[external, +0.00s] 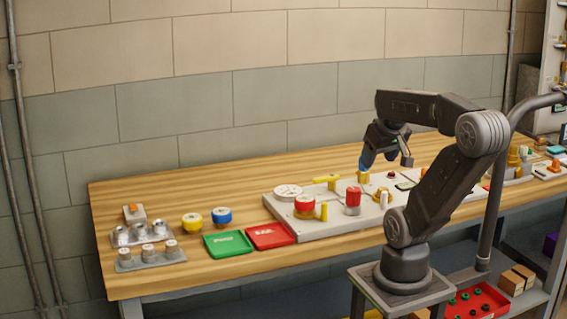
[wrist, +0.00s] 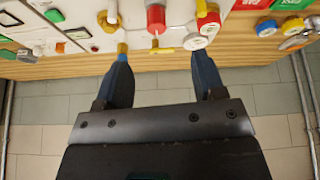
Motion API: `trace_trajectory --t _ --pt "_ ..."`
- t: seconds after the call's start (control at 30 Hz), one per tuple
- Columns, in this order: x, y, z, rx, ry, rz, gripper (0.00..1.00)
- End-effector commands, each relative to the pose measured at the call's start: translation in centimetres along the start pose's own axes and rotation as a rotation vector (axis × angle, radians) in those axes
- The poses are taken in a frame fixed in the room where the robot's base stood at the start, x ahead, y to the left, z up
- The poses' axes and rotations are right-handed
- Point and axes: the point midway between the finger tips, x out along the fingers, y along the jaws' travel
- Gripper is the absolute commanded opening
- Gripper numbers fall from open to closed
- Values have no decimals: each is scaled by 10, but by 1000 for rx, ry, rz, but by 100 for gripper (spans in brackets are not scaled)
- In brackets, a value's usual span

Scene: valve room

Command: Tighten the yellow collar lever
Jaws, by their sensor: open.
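A yellow lever (external: 326,179) lies flat across the top of a short post near the back edge of the grey panel (external: 280,211). It seems to be the collar lever; its collar is too small to make out. In the wrist view a yellow bar (wrist: 165,50), likely this lever, shows in the gap between the fingers. My gripper (external: 367,165) is over the back of the panel, to the right of the lever. In the wrist view my gripper (wrist: 160,58) has its two dark fingers wide apart with nothing held; the left fingertip overlaps a yellow fitting (wrist: 122,47).
A red cylinder (external: 353,197), a red-topped valve (external: 304,203) and a round white gauge (external: 288,191) stand close around the lever. Red (external: 270,236) and green (external: 228,244) trays lie left of the panel. Bare wood is free behind the panel.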

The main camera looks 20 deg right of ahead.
Motion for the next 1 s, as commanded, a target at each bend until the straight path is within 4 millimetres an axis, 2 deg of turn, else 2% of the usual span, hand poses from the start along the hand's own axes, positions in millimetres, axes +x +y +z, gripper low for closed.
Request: trace_trajectory --t 0.07,0.33,0.63,0.8,1.0 --pt "3 0 -8 -100 -39 -20 55" --pt "20 -3 -38 -558 -162 -163 30" --pt "52 -6 -70 -1068 -194 -408 1" --pt "73 -8 -85 -1336 -150 -565 0" --pt "94 -9 -97 -1560 -70 -701 0"
